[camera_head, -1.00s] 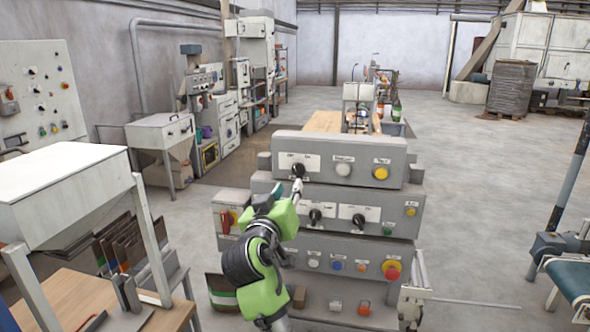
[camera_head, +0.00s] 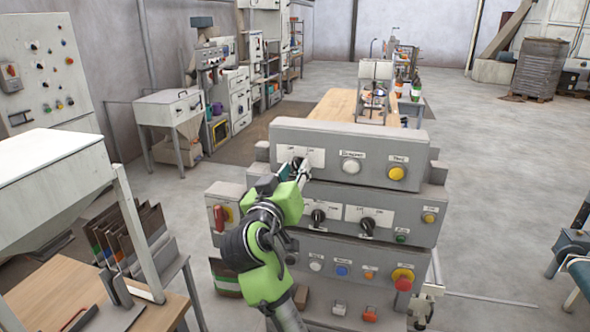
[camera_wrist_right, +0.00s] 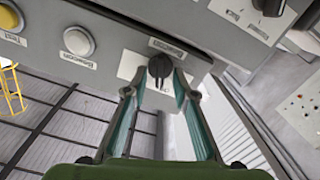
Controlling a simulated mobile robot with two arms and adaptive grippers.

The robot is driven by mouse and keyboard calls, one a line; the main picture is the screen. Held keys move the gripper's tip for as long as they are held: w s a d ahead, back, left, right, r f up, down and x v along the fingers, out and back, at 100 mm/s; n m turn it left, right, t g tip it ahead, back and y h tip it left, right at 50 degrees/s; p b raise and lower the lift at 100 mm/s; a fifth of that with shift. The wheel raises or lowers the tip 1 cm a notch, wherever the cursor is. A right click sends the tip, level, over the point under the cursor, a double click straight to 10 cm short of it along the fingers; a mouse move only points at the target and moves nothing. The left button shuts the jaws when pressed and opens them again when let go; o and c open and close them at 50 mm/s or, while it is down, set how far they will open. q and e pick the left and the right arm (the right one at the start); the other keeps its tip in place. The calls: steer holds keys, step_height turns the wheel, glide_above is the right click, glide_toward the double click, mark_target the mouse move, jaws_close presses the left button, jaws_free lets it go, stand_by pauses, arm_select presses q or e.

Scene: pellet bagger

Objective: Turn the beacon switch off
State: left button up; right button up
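A black rotary knob (camera_head: 300,163) sits on a white plate at the left of the console's top panel. In the right wrist view the knob (camera_wrist_right: 159,68) lies between the two fingertips (camera_wrist_right: 159,74), one on each side. The fingers are apart, with a narrow gap beside the knob; contact is not clear. My left gripper is not in view.
The top panel also has a white button (camera_head: 351,167) and a yellow button (camera_head: 397,173). Two more black knobs (camera_head: 318,216) (camera_head: 368,224) are on the middle panel. A red mushroom button (camera_head: 403,283) is lower right. A wooden table (camera_head: 150,317) stands at left.

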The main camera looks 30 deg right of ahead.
jaws_close()
steer(key=shift+n+p, duration=0.4)
steer(key=shift+n, duration=0.8)
jaws_free()
steer(key=shift+w+d+f, duration=0.1)
steer(key=shift+d, duration=0.05)
step_height(320, 180, up, 10)
